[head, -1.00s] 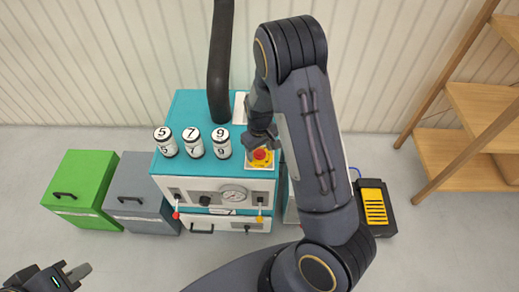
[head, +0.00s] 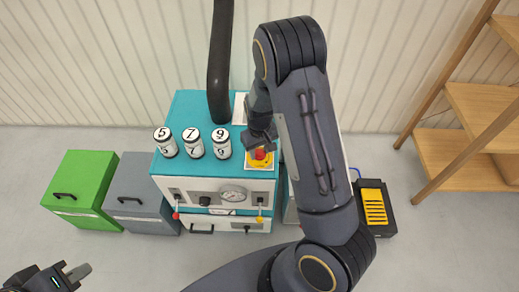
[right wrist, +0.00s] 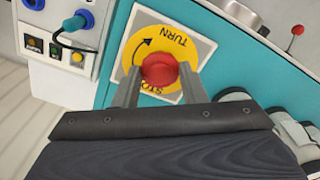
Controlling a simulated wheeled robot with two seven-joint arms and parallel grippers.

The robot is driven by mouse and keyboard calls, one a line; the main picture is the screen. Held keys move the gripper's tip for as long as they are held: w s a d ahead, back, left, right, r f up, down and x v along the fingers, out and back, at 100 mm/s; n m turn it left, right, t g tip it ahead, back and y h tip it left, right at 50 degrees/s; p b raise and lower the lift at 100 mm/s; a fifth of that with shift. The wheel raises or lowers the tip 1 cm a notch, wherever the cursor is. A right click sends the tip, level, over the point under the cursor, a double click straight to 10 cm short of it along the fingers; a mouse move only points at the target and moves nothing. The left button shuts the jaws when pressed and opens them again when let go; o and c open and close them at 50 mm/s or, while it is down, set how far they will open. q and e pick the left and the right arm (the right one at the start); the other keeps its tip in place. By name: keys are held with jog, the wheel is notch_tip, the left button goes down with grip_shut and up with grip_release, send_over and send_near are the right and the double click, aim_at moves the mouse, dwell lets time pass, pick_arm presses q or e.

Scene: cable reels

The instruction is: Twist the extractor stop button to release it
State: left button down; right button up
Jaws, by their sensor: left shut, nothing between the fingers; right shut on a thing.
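The red stop button (right wrist: 160,70) sits on a round yellow plate (right wrist: 135,45) marked TURN with a curved arrow, in the right wrist view. In the head view the button (head: 260,155) is at the right front of the teal machine top (head: 187,110). My right gripper (right wrist: 163,75) is shut on the button, one finger on each side of it. In the head view the right gripper (head: 260,143) is above the button and partly covers it. My left gripper (head: 77,272) is shut and empty at the lower left, far from the machine.
Three numbered white drums (head: 194,143) stand left of the button. A black hose (head: 221,65) rises from the machine top. Green (head: 85,188) and grey (head: 141,190) boxes stand to the left. A wooden shelf (head: 480,105) is at the right. The floor in front is clear.

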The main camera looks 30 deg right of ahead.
jog(key=m, duration=0.6)
jog(key=shift+p, duration=0.3)
dwell(0.4)
jog(key=o, duration=1)
notch_tip(320, 180, up, 8)
jog(key=shift+f+p, duration=0.1)
jog(key=shift+p, duration=0.25)
